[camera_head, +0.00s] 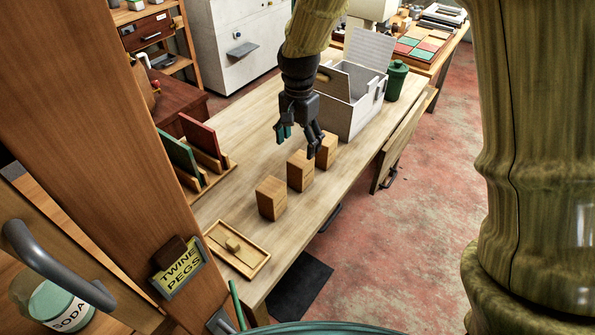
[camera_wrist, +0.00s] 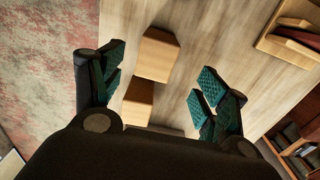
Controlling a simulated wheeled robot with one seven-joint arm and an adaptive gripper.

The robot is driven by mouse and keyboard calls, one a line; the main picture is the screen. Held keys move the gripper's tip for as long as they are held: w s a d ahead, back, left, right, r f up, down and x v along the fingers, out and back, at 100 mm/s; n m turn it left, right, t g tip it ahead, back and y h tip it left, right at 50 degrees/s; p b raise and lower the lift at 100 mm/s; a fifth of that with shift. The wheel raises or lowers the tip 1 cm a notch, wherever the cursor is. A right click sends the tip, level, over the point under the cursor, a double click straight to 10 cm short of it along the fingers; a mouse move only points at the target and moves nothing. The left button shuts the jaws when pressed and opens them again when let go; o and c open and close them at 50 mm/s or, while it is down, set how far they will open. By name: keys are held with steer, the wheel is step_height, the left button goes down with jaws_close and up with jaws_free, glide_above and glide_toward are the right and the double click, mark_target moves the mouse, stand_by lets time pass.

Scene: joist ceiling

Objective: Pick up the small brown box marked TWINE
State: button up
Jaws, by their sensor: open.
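Three light brown wooden boxes stand in a row on the workbench: a near one (camera_head: 271,198), a middle one (camera_head: 300,171) and a far one (camera_head: 326,150). No TWINE marking is readable on any of them. My gripper (camera_head: 300,138) is open and empty above the middle and far boxes, fingers pointing down. In the wrist view, one box (camera_wrist: 157,55) and another (camera_wrist: 138,101) show between and beyond the open fingers (camera_wrist: 158,85); a third is mostly hidden by my gripper body. A yellow label reading TWINE PEGS (camera_head: 180,268) is on the wooden post at left.
A shallow wooden tray (camera_head: 262,262) holding a small block lies at the bench's near end. A rack with green and red panels (camera_head: 218,165) stands left of the boxes. A grey open crate (camera_head: 352,112) and a green canister (camera_head: 396,80) stand behind.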

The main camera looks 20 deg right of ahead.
mark_target(301, 169)
steer(key=shift+s+d+f+p, duration=0.1)
steer(key=shift+f+p, duration=0.1)
steer(key=shift+f, duration=1.55)
steer(key=shift+w+d+f+p, duration=0.1)
steer(key=shift+f+p, duration=0.15)
steer(key=shift+f, duration=1.55)
steer(key=shift+s+d+f+p, duration=0.1)
steer(key=shift+f+p, duration=0.1)
steer(key=shift+f, duration=1.55)
steer(key=c, duration=1.2)
